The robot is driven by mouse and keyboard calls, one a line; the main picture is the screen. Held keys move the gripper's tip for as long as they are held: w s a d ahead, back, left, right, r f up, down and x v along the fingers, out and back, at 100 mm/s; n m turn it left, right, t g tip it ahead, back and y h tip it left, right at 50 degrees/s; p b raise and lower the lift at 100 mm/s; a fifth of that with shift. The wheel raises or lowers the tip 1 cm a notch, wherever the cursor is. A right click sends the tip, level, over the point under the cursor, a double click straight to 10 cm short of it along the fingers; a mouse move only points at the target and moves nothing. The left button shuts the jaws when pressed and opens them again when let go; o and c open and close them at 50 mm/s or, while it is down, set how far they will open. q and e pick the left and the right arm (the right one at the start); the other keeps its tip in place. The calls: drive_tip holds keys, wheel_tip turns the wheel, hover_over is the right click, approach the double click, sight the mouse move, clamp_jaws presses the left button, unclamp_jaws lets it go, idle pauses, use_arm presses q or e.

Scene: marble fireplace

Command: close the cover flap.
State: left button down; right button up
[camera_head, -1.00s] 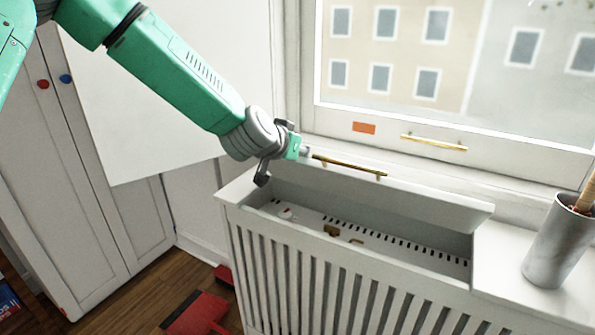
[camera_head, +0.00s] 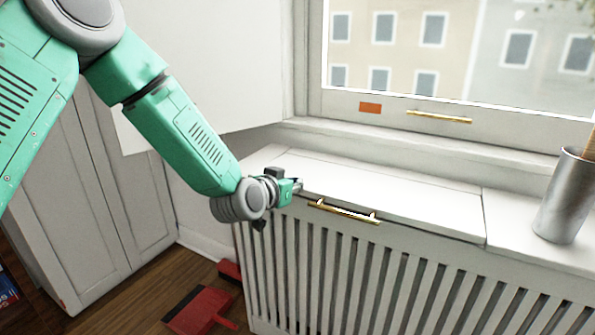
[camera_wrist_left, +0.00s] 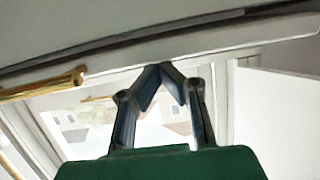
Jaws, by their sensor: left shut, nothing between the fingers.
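The white cover flap (camera_head: 390,204) lies down over the top opening of the slatted radiator cover (camera_head: 340,270), about level with the top beside it. The inside of the box is hidden. A brass handle (camera_head: 343,211) runs along the flap's front edge; it also shows in the left wrist view (camera_wrist_left: 45,85). My left gripper (camera_head: 298,186) is shut and empty at the flap's front edge, just left of the handle. In the left wrist view its fingertips (camera_wrist_left: 165,70) meet close to the pale edge; I cannot tell whether they touch it. My right gripper is not in view.
A metal pot (camera_head: 563,200) stands on the ledge right of the flap. The window (camera_head: 440,60) with a brass pull (camera_head: 438,117) is behind. A white cabinet (camera_head: 110,190) is at left, and a red dustpan (camera_head: 202,308) lies on the floor.

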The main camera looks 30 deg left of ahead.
sight(296, 194)
use_arm(q)
drive_tip(key=shift+s+f, duration=0.2)
drive_tip(key=shift+f, duration=0.55)
drive_tip(key=shift+s+f, duration=0.2)
drive_tip(key=shift+f, duration=0.5)
wheel_tip(296, 194, up, 5)
drive_tip(key=w+p, duration=0.1)
drive_tip(key=p, duration=0.3)
drive_tip(key=s+f+p, duration=0.1)
drive_tip(key=s+f, duration=0.2)
drive_tip(key=s, duration=0.7)
drive_tip(key=s+d+f+g+p, duration=0.35)
drive_tip(key=s+f+g, duration=0.25)
drive_tip(key=s+f, duration=0.65)
drive_tip(key=s+f+g+p, duration=0.2)
drive_tip(key=s+g, duration=0.2)
drive_tip(key=s, duration=0.7)
drive_tip(key=s+f+g+p, duration=0.2)
drive_tip(key=s+g, duration=0.2)
drive_tip(key=s, duration=0.7)
drive_tip(key=shift+a+f+y+p, duration=0.15)
drive_tip(key=shift+a+y+p, duration=0.1)
drive_tip(key=shift+y+p, duration=0.05)
